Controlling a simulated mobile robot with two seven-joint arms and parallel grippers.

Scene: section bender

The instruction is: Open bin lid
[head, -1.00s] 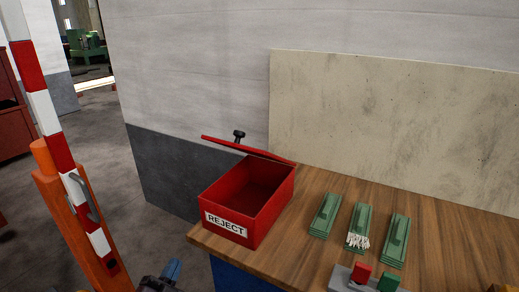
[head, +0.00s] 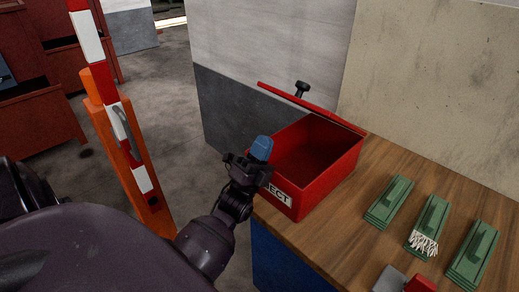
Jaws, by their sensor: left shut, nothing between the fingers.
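The red reject bin (head: 312,172) stands on the left end of the wooden bench, with its open top facing up. Its red lid (head: 312,109) is raised and tilted back at the rear edge, with a black knob on its far side. My left gripper (head: 260,150) is shut and empty, in front of the bin's left front corner, and covers part of the "REJECT" label. Whether it touches the bin cannot be told. My right gripper is not in view.
Several green blocks (head: 389,203) lie on the wooden bench (head: 345,230) right of the bin, one holding white pieces. A grey fixture with a red block (head: 420,284) is at the front. An orange post with a red-white barrier pole (head: 126,150) stands left. A wall is behind.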

